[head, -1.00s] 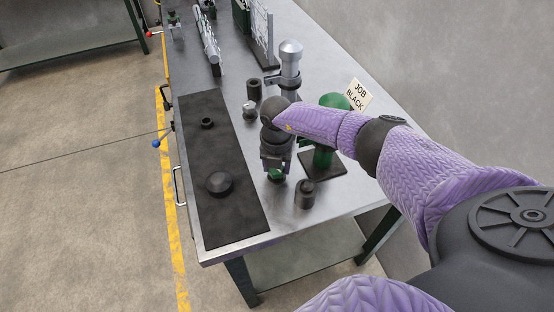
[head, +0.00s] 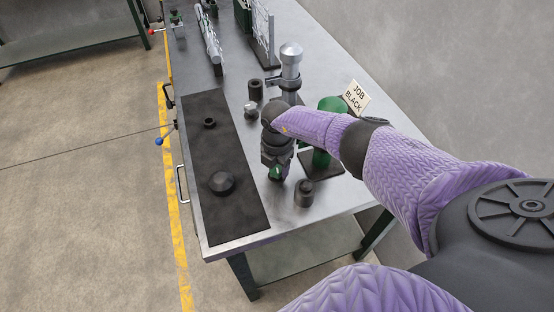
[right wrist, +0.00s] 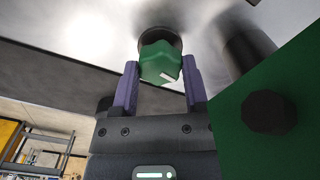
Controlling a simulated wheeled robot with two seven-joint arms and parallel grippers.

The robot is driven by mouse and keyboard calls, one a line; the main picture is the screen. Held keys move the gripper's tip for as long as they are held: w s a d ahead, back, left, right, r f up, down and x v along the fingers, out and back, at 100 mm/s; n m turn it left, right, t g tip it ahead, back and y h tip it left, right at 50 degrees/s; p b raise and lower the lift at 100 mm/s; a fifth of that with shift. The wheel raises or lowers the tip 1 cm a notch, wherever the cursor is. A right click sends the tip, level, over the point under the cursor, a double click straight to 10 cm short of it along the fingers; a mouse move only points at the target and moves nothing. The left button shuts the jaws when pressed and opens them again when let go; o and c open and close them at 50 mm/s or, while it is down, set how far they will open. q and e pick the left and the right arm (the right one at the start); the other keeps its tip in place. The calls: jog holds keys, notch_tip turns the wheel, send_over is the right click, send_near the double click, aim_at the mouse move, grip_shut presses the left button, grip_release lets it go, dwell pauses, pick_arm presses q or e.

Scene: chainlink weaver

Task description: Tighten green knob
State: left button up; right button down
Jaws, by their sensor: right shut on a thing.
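The green knob (right wrist: 158,60) is lobed, with a white mark on its face, and sits against a dark round base in the right wrist view. My right gripper (right wrist: 160,80) has one finger on each side of it and is shut on it. In the head view the right gripper (head: 277,172) points down at the bench top, near its right side, and the knob (head: 275,174) shows only as a bit of green between the fingers. My left gripper is in neither view.
A green post (head: 331,106) on a dark base stands right of the gripper, beside a "JOB BLACK" card (head: 357,96). A short dark cylinder (head: 304,193) stands close in front. A black mat (head: 225,220) lies left, carrying two dark round parts. A silver-topped column (head: 291,62) rises behind.

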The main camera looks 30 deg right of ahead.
aim_at(277, 166)
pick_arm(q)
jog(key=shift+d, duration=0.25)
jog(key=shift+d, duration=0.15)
pick_arm(e)
jog(key=shift+c, duration=0.5)
grip_release()
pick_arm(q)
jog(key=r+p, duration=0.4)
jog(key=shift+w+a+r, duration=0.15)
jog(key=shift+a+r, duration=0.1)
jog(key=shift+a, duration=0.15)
pick_arm(e)
notch_tip(277, 166, up, 10)
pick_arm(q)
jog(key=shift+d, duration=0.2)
